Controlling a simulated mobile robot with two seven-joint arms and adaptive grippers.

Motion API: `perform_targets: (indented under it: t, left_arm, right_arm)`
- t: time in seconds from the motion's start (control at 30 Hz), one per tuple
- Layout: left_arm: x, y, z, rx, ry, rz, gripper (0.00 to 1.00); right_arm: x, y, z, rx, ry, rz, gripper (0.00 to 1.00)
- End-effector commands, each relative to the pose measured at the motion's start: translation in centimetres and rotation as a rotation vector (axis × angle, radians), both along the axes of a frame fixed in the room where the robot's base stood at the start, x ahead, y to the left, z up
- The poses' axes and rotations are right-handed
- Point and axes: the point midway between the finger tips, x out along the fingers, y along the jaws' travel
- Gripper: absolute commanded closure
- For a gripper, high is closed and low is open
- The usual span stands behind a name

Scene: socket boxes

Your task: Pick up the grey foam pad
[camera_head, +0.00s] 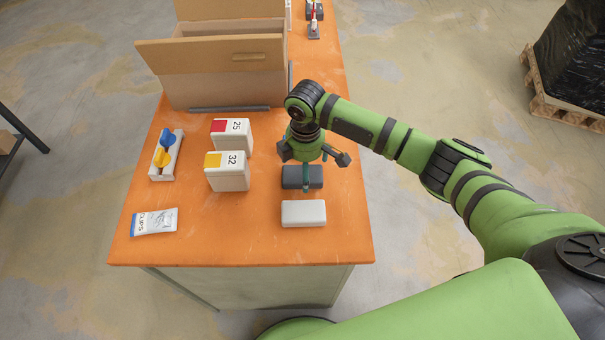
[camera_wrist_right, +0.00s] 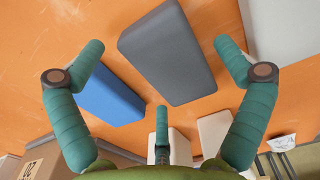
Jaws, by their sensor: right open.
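The grey foam pad (camera_head: 302,177) is a dark block lying flat on the orange table, partly covered by a finger of my right gripper in the head view. It also shows in the right wrist view (camera_wrist_right: 168,55), lying between the spread fingers. My right gripper (camera_head: 308,165) points down over the pad. In the wrist view (camera_wrist_right: 158,62) its fingers are open and apart from the pad, with nothing held. My left gripper is not in view.
A white block (camera_head: 303,214) lies in front of the pad. A blue block (camera_wrist_right: 108,98) lies on its other side. Two labelled boxes (camera_head: 227,171) (camera_head: 232,135) stand left. A cardboard box (camera_head: 228,85) stands behind. The front right table corner (camera_head: 345,240) is clear.

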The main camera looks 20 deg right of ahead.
Motion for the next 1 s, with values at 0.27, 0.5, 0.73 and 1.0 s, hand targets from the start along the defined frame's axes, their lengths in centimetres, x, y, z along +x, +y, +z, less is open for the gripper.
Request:
perform_targets:
  t: [0.27, 0.5, 0.73, 1.0]
  left_arm:
    - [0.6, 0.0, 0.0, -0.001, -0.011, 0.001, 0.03]
    - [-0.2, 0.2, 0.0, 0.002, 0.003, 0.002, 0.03]
    - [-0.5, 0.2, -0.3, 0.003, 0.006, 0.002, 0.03]
    - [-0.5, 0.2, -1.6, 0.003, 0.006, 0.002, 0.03]
  right_arm:
    - [0.0, 0.0, 0.0, -0.001, 0.001, 0.000, 0.38]
    - [0.0, -0.1, 0.0, -0.001, 0.001, -0.001, 0.38]
    - [0.0, -0.1, 0.6, -0.001, 0.000, -0.001, 0.38]
    - [-0.4, 0.8, 4.4, 0.003, -0.001, 0.006, 0.38]
